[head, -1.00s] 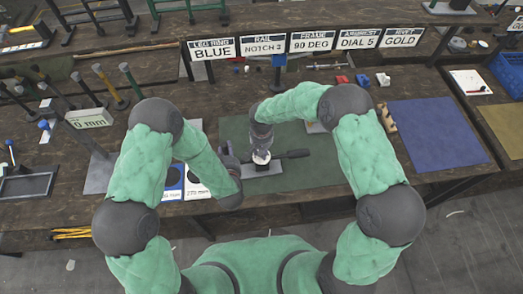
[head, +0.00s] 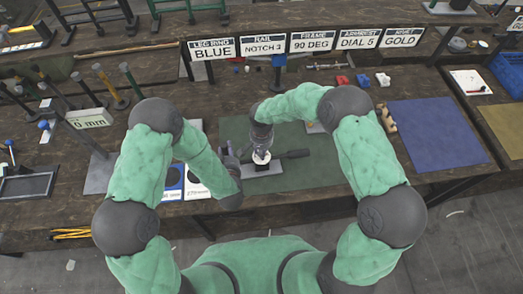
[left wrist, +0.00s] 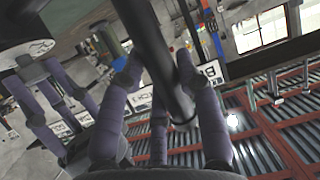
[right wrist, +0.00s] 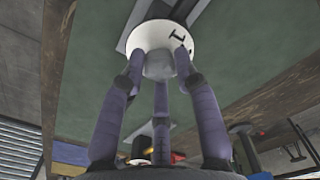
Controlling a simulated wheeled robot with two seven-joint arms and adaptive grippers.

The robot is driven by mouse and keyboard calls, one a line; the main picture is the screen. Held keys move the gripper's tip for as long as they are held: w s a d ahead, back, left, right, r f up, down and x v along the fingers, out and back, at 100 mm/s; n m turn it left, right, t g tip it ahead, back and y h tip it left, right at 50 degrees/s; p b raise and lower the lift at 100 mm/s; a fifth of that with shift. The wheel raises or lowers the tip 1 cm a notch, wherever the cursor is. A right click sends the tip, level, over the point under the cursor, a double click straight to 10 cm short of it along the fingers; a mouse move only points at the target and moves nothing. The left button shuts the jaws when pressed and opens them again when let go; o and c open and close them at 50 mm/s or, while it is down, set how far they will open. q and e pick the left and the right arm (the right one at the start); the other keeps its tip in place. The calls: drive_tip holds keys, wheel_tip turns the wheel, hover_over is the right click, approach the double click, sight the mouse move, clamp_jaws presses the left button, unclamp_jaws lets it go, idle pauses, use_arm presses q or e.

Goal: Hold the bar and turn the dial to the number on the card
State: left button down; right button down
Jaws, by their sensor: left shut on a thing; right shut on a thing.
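The card reading "ARMREST DIAL 5" (head: 358,39) hangs in the row of signs at the back. A black bar (head: 295,154) lies across a grey-based fixture on the green mat; it crosses the left wrist view as a dark rod (left wrist: 150,40). My left gripper (head: 233,152) is shut on the bar, its fingers on both sides of it. The white dial (right wrist: 158,38) with black marks faces the right wrist camera. My right gripper (head: 261,148) points down from above and is shut on the dial's centre knob (right wrist: 159,65). The dial's number setting cannot be read.
The green mat (head: 310,172) has free room to the right of the fixture. A blue mat (head: 435,130) lies further right. Small red and blue parts (head: 362,80) sit behind. A "0 mm" sign (head: 88,118) and upright posts stand at left.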

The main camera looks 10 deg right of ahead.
drive_tip(key=c, duration=0.9)
unclamp_jaws()
drive_tip(key=shift+r, duration=0.1)
wheel_tip(320, 180, up, 12)
drive_tip(key=shift+o, duration=0.3)
